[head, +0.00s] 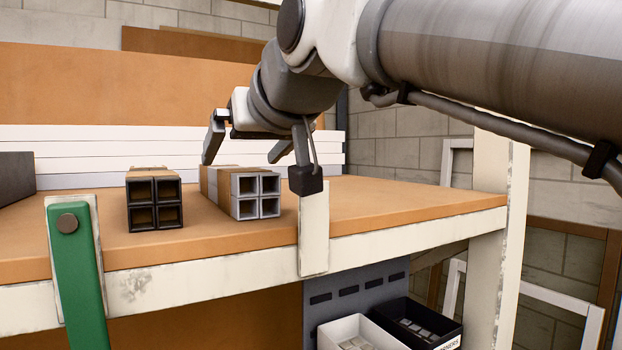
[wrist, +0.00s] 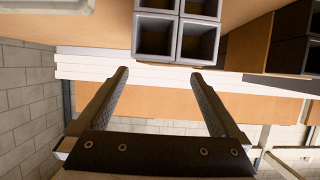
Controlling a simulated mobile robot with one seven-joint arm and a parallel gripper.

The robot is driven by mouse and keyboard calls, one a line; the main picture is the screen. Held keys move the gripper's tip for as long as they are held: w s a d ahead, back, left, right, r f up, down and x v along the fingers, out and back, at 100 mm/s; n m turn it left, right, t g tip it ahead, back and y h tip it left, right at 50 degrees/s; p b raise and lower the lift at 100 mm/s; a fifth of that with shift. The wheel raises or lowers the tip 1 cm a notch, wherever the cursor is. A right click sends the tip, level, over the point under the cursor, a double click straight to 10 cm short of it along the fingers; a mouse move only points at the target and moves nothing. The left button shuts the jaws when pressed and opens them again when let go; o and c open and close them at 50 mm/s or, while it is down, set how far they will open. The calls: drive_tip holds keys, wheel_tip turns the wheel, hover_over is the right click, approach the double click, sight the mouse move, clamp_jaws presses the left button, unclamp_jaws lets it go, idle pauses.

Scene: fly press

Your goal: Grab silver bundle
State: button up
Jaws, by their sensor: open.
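The silver bundle (head: 256,194) is a block of several light grey square tubes with a brown band around it. It lies on the wooden bench top with its open ends facing me. My gripper (head: 240,162) is open, its fingers spread to either side just above the bundle in the head view. In the wrist view the silver bundle (wrist: 178,38) shows at the top edge, partly cut off, beyond the fingertips of my gripper (wrist: 160,76). Nothing is between the fingers. Whether a finger touches the bundle cannot be told.
A black tube bundle (head: 154,204) lies left of the silver one, with a gap between. White boards (head: 90,150) are stacked behind. A green lever (head: 78,270) stands at the front left edge. Bins (head: 420,325) sit below the bench. The bench top at right is clear.

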sight(234, 167)
drive_tip(key=p+x, duration=0.1)
drive_tip(key=x, duration=0.5)
drive_tip(key=shift+a+f, duration=0.25)
clamp_jaws()
drive_tip(key=shift+r, duration=0.1)
